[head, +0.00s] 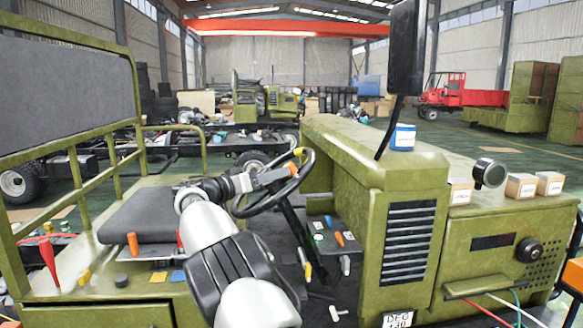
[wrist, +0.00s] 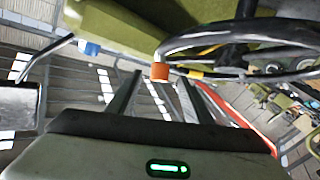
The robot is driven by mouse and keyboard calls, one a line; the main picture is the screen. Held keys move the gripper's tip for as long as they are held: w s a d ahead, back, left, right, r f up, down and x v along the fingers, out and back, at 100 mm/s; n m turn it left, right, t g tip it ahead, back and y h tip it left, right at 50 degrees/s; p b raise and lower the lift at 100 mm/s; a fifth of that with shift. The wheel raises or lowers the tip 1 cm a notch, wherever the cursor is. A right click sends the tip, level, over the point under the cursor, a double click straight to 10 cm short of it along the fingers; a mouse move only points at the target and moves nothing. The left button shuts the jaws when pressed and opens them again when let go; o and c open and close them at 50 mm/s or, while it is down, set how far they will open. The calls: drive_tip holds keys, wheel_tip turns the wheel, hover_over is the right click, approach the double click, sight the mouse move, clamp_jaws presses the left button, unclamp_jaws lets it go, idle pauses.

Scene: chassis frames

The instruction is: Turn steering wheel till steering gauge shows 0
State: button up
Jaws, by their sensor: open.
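The black steering wheel (head: 250,212) stands tilted on its column in the middle of the head view. Its rim also crosses the top right of the wrist view (wrist: 235,38). An orange knob (wrist: 159,71) sits on the rim. My gripper (head: 262,181) is at the wheel's left side in the head view. In the wrist view my gripper (wrist: 160,78) is open and its fingers point toward the knob, which appears between the fingertips. Whether they touch it, I cannot tell. I cannot make out a steering gauge or any reading.
A dark seat (head: 140,215) is left of my arm. The green hood (head: 375,160) rises right of the wheel, carrying a blue-labelled can (head: 403,137). A mirror (head: 408,48) hangs above. Small boxes (head: 521,186) and a round dark device (head: 489,173) stand on the right ledge.

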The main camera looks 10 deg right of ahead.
sight(292, 170)
drive_tip(key=p+x, duration=0.2)
drive_tip(key=x, duration=0.6)
drive_tip(key=shift+c, duration=0.4)
drive_tip(key=shift+a, duration=0.1)
clamp_jaws()
